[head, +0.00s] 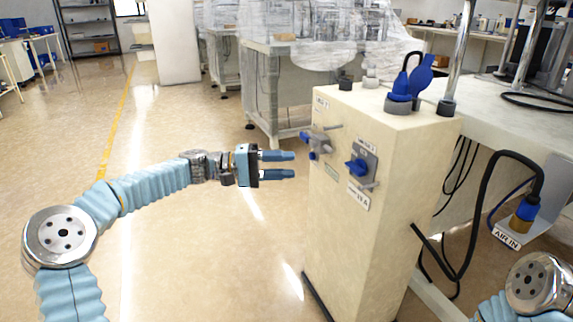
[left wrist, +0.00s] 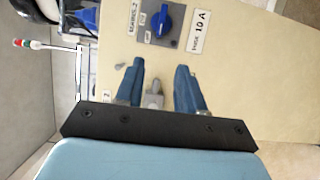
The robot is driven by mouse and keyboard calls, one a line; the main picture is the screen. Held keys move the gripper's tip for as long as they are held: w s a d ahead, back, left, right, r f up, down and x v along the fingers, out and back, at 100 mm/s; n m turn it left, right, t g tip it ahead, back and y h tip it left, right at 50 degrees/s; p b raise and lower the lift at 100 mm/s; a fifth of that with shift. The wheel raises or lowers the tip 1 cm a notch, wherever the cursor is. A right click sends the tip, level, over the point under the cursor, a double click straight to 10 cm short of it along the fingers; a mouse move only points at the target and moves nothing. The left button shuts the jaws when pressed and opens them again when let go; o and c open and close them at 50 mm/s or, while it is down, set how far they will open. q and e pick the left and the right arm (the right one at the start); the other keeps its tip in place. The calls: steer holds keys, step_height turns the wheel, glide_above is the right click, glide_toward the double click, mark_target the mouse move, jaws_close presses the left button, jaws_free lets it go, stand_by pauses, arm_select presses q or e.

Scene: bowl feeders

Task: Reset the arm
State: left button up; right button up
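My left arm reaches in from the left in the head view. Its gripper (head: 292,165) has two blue fingers that are parallel, apart and empty. They point right at the cream control box (head: 384,190), short of its face. In the left wrist view the gripper (left wrist: 160,82) also shows its fingers apart, in front of the cream panel (left wrist: 240,85). A small grey fitting (left wrist: 153,96) shows between them, and a blue knob (left wrist: 163,20) with a "FUSE 10 A" label lies beyond. Only a joint of my right arm shows at the bottom right; its gripper is not in view.
The box's front carries a blue knob (head: 356,167) and a grey-blue valve (head: 316,143). Blue fittings (head: 402,90) stand on top. A black hose with a brass-blue end (head: 524,212) hangs at the right by an "AIR IN" label. Floor (head: 190,255) around my left arm is clear.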

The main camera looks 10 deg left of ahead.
arm_select(q)
steer(key=s+d+f+n+g+y+p, duration=0.1)
steer(key=s+d+f+y+p, duration=0.15)
steer(key=f, duration=0.65)
steer(key=s+d+f+g+y+p, duration=0.1)
steer(key=s+d+f+y, duration=0.2)
steer(key=f, duration=0.6)
steer(key=s+d+f+n+y+p, duration=0.1)
steer(key=s+d+f+y+p, duration=0.15)
steer(key=f, duration=0.65)
steer(key=s+a+f+m+y+p, duration=0.1)
steer(key=s+f, duration=0.3)
steer(key=s, duration=0.3)
steer(key=s+a+f+m+g+y+p, duration=0.1)
steer(key=s+a+f+y+p, duration=0.1)
steer(key=s, duration=0.6)
steer(key=s+a+f+m+y+p, duration=0.1)
steer(key=s+f+y+p, duration=0.1)
steer(key=s+f, duration=0.3)
steer(key=shift+s+a+f+g, duration=0.3)
steer(key=shift+s+f, duration=0.05)
steer(key=shift+s, duration=0.9)
